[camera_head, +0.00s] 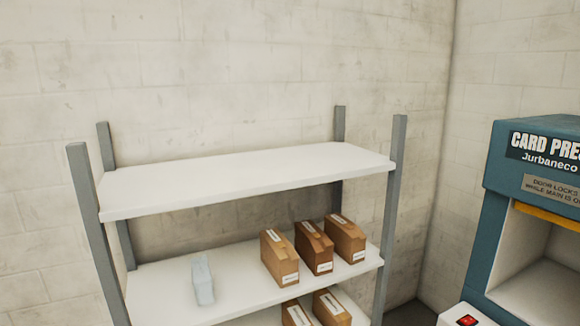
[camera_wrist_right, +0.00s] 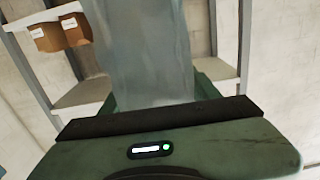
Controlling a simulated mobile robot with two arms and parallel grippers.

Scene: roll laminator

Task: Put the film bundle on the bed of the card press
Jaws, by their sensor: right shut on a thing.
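A pale, see-through film bundle (camera_wrist_right: 145,50) stands up from my right gripper (camera_wrist_right: 152,106) in the right wrist view. The gripper is shut on its lower end. The blue card press (camera_head: 497,190) is at the right edge of the head view, partly cut off. Its front is open, and part of the pale bed (camera_head: 540,292) shows inside. Neither gripper shows in the head view.
A grey-post rack with a bare white upper shelf (camera_head: 240,182) stands by the wall. Several brown boxes (camera_head: 313,247) stand on its lower levels. A red switch (camera_head: 467,320) sits on a white housing before the press. A yellow bar (camera_head: 547,216) crosses the top of its opening.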

